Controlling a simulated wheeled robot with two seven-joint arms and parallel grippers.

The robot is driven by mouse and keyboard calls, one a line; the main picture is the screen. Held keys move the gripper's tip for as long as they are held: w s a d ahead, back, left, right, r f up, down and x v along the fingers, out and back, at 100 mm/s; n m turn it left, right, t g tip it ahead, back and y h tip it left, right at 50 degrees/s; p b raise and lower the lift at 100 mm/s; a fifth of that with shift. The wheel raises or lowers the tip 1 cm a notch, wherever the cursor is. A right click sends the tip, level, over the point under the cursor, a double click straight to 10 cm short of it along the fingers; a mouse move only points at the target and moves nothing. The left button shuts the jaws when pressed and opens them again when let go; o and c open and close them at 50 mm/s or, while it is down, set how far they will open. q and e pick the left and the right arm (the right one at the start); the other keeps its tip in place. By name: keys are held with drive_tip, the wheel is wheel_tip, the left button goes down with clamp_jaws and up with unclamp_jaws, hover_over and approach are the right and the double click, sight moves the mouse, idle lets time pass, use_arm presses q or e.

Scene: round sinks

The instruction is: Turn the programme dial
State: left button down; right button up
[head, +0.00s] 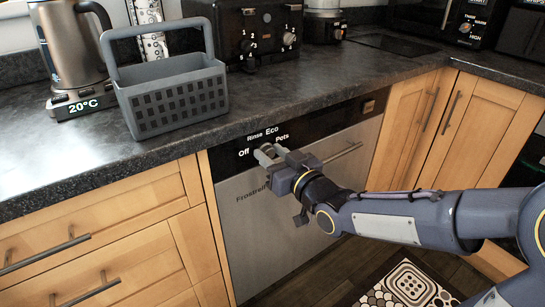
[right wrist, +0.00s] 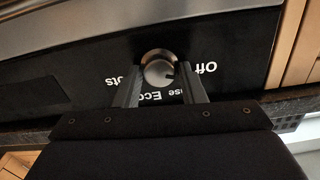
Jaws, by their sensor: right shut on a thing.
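The programme dial (right wrist: 158,70) is a round silver knob on the black control strip of the dishwasher (head: 265,220). The labels Off, Rinse, Eco and Pots stand around it, upside down in the right wrist view. My right gripper (head: 266,153) is at the dial, with one finger on each side of it; it also shows in the right wrist view (right wrist: 160,72). It is shut on the dial. A dark mark on the dial's face points roughly toward Rinse, which a finger partly covers. In the head view the gripper hides most of the dial. My left gripper is not in view.
The dark worktop (head: 60,150) overhangs above, with a grey basket (head: 180,100) and a kettle (head: 68,45). Wooden cupboards (head: 415,110) flank it. A patterned mat (head: 408,283) lies on the floor.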

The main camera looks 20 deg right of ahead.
drive_tip(key=shift+f+m+b, duration=0.15)
drive_tip(key=shift+m+b, duration=0.75)
drive_tip(key=shift+m, duration=0.3)
drive_tip(key=m+b, duration=0.2)
drive_tip(key=m, duration=0.1)
drive_tip(key=shift+d+m, duration=0.1)
drive_tip(key=shift+m, duration=0.2)
drive_tip(key=m+b, duration=0.1)
drive_tip(key=m, duration=0.1)
drive_tip(key=shift+m, duration=0.4)
drive_tip(key=m+b, duration=0.1)
drive_tip(key=m, duration=0.2)
drive_tip(key=shift+m, duration=0.3)
drive_tip(key=m, duration=0.3)
drive_tip(key=shift+f+m, duration=0.1)
drive_tip(key=shift+m, duration=0.2)
drive_tip(key=m, duration=0.9)
drive_tip(key=shift+f, duration=0.1)
drive_tip(key=shift+m, duration=1.9)
